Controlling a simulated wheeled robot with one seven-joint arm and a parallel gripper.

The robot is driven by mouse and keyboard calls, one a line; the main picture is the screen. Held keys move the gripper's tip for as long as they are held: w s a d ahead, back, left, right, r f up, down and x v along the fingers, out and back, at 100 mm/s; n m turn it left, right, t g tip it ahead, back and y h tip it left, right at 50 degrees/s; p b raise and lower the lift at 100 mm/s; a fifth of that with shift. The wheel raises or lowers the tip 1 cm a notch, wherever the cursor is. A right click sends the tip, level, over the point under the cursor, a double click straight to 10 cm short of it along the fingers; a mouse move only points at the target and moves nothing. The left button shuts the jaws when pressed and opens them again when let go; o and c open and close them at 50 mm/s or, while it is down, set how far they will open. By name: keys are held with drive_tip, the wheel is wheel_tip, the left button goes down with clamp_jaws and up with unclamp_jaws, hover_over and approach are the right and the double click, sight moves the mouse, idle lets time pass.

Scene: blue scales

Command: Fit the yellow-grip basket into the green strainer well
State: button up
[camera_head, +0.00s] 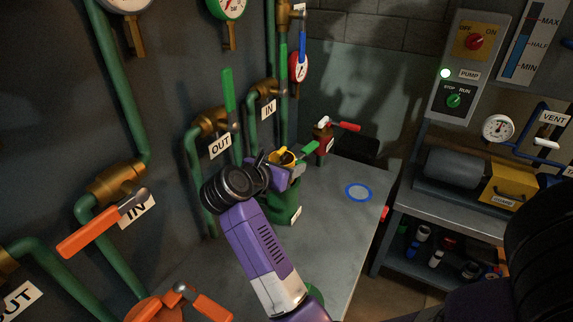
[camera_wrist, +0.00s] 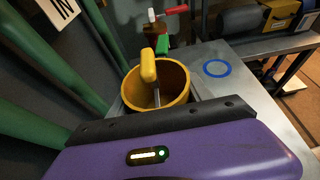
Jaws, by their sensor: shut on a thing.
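The green strainer (camera_head: 284,208) stands on the grey bench against the pipe wall, with a green lever near its top. The yellow-grip basket shows as an upright yellow grip (camera_wrist: 148,66) on a thin metal stem. The stem goes down inside an open, round, brass-yellow cup (camera_wrist: 178,78); I cannot tell whether this cup is the well's lining or part of the basket. My gripper (camera_head: 280,170) is at the strainer's top and shut on the basket. The fingertips and the contact are hidden, as is how deep the basket sits.
A red-bodied valve with a red lever (camera_head: 345,126) stands behind the strainer. A blue ring (camera_head: 359,193) marks the clear bench (camera_head: 335,225) to the right. Green pipes and an upright green handle (camera_head: 228,90) crowd the left.

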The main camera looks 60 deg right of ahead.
drive_tip(key=shift+f+b, duration=0.3)
drive_tip(key=shift+f, duration=0.15)
drive_tip(key=shift+r, duration=0.2)
drive_tip(key=shift+r+p, duration=0.5)
drive_tip(key=shift+r, duration=0.15)
drive_tip(key=shift+f+b, duration=0.85)
drive_tip(key=shift+b, duration=0.2)
idle(1.6)
drive_tip(key=o, duration=1.5)
drive_tip(key=shift+p+v, duration=0.5)
drive_tip(key=shift+v, duration=3.4)
